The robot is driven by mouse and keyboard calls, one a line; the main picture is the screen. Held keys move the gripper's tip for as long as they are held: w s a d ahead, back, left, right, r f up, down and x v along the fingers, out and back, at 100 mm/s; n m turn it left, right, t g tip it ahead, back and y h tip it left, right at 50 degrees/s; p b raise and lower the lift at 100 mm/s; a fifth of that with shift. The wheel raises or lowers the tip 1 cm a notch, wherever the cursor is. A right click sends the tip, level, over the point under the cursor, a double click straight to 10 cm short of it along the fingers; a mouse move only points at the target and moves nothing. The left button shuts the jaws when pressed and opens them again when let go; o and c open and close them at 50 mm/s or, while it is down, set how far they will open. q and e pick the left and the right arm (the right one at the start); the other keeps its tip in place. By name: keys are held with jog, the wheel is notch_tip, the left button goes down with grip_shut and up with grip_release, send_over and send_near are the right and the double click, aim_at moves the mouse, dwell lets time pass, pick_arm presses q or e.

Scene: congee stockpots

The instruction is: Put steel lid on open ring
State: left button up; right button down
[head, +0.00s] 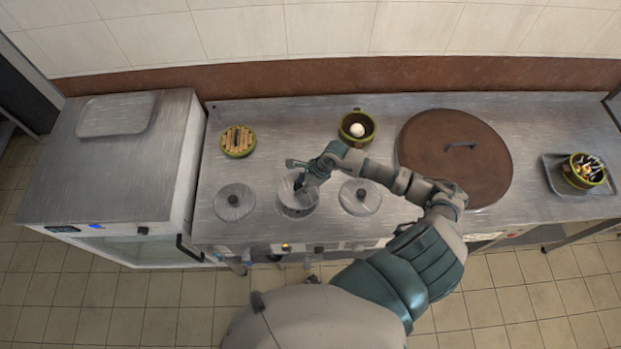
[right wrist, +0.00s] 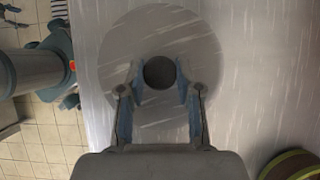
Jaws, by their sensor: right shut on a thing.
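My right gripper (head: 299,186) is over the middle of three round places in the steel counter. It is shut on the dark knob of a round steel lid (right wrist: 120,55), with one finger on each side of the knob in the right wrist view (right wrist: 160,75). In the head view the gripper hides part of the middle ring (head: 297,208). I cannot tell whether the lid touches the ring or is just above it. A left lid (head: 235,203) and a right lid (head: 360,198) cover the places on either side. My left gripper is not visible.
Behind stand a green pot with a slatted top (head: 238,141) and a green pot holding a white egg-like thing (head: 357,127). A big brown lid (head: 455,155) lies to the right. A tray with a filled green bowl (head: 584,171) is at the far right. A steel cabinet (head: 100,180) stands left.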

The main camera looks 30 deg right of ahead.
jog(key=f, duration=0.1)
jog(key=a+f+b, duration=0.1)
jog(key=f+b, duration=0.1)
jog(key=shift+a+f, duration=0.3)
jog(key=shift+a, duration=0.1)
jog(key=shift+d+f+b, duration=0.15)
jog(key=shift+f+b, duration=0.35)
jog(key=shift+b, duration=0.05)
jog(key=shift+d+f, duration=0.3)
jog(key=shift+d, duration=0.45)
jog(key=shift+a+r, duration=0.15)
jog(key=shift+a, duration=0.55)
jog(key=shift+d, duration=0.8)
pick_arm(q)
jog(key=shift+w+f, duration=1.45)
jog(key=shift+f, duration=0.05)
pick_arm(e)
jog(key=shift+a, duration=0.6)
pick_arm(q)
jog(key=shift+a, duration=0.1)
pick_arm(e)
jog(key=shift+d, duration=0.2)
